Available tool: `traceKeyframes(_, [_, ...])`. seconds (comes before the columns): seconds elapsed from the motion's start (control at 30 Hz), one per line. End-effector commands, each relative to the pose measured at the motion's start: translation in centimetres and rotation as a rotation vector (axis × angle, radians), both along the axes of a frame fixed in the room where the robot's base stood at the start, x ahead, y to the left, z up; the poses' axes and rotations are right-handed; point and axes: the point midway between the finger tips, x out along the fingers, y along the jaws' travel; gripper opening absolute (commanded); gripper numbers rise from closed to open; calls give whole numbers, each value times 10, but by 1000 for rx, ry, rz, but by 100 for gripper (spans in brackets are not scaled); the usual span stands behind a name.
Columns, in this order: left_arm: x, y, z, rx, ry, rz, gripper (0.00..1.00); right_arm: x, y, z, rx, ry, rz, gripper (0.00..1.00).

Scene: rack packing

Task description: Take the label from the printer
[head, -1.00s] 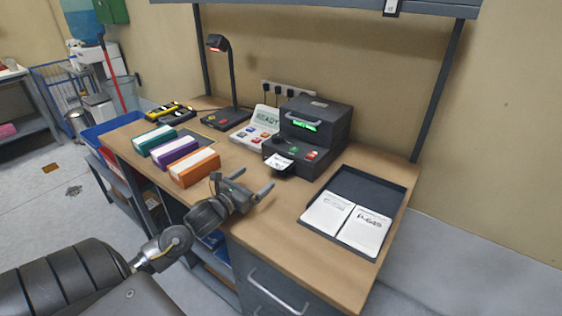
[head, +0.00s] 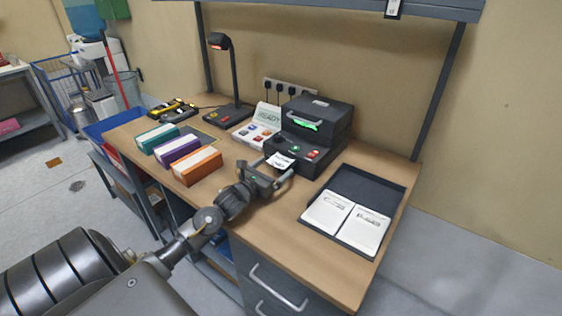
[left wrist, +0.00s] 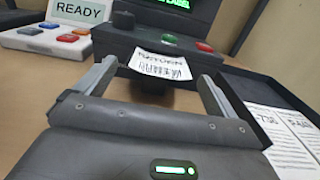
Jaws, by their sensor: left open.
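The black label printer (head: 304,155) stands at the back of the desk, with a lit green display. A white printed label (head: 281,161) sticks out of its front slot. The label also shows in the left wrist view (left wrist: 160,66), just beyond and between the fingertips. My left gripper (head: 277,167) is open, and its fingers point at the printer's front on either side of the label. The fingers do not appear to touch the label. My right gripper is not in view.
A black tray (head: 368,184) with two white cards lies right of the printer. A button panel with a READY sign (head: 268,116) stands to its left. Several coloured boxes (head: 197,167) and a lamp (head: 234,85) stand further left.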

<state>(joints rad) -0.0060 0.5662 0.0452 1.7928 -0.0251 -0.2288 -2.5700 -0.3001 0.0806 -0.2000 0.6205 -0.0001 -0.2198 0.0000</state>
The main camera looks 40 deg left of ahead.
Motion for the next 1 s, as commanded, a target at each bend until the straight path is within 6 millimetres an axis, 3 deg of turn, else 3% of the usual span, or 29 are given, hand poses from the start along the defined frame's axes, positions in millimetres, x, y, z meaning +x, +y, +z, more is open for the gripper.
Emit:
traceKeyframes(0.07, [0,0,0,0,0,0,92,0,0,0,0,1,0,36])
traceKeyframes(0.4, [0,0,0,0,-1,0,47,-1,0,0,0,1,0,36])
traceKeyframes(0.77, [0,0,2,1,-1,0,46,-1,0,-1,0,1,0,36])
traceKeyframes(1.0, [0,0,23,5,-6,-2,46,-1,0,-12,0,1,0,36])
